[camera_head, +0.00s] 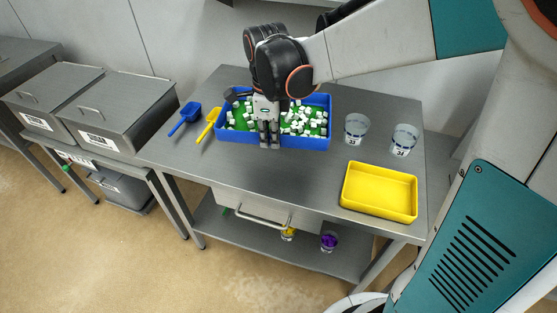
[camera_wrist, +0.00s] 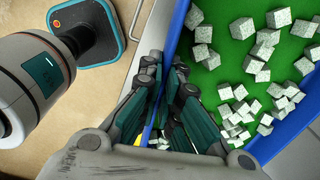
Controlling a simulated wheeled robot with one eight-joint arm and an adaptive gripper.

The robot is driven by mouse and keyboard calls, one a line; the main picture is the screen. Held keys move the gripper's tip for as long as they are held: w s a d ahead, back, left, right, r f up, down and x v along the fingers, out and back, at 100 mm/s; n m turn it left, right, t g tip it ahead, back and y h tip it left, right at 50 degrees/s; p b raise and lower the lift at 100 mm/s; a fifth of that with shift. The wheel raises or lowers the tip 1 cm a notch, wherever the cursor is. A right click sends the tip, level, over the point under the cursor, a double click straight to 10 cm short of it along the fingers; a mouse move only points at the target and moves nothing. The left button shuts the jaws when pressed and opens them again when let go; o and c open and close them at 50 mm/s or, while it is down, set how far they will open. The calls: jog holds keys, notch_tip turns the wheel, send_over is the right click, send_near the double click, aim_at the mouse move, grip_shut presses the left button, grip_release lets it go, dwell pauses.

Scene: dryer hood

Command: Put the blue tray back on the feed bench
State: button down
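The blue tray (camera_head: 318,101) rests on the steel bench (camera_head: 342,243). It has a green floor and holds many loose pale cubes. My gripper (camera_head: 269,143) is at the middle of the tray's front wall, pointing down. In the wrist view the blue tray's wall (camera_wrist: 176,28) runs between the fingers (camera_wrist: 165,75), which are close together on either side of it. The fingers look shut on this wall; their exact contact is partly hidden. I cannot tell from the pictures which surface is the feed bench.
A blue scoop (camera_head: 187,115) and a yellow scoop (camera_head: 210,122) lie left of the tray. Two clear cups (camera_head: 356,129) (camera_head: 404,140) and a yellow tray (camera_head: 380,191) stand right. Lidded steel bins (camera_head: 113,111) stand on the left table. A drawer (camera_head: 262,212) is below.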

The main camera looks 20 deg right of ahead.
aim_at(271, 191)
jog(key=f+m+b, duration=0.1)
jog(key=f+b, duration=0.2)
jog(key=f, duration=0.6)
jog(key=f+m+b, duration=0.1)
jog(key=f+b, duration=0.2)
jog(key=f, duration=0.7)
jog(key=shift+s+a+b, duration=0.15)
jog(key=shift+a+b, duration=0.05)
jog(key=shift+b, duration=0.15)
jog(key=c, duration=2.1)
grip_release()
jog(key=shift+f, duration=0.1)
jog(key=o, duration=0.3)
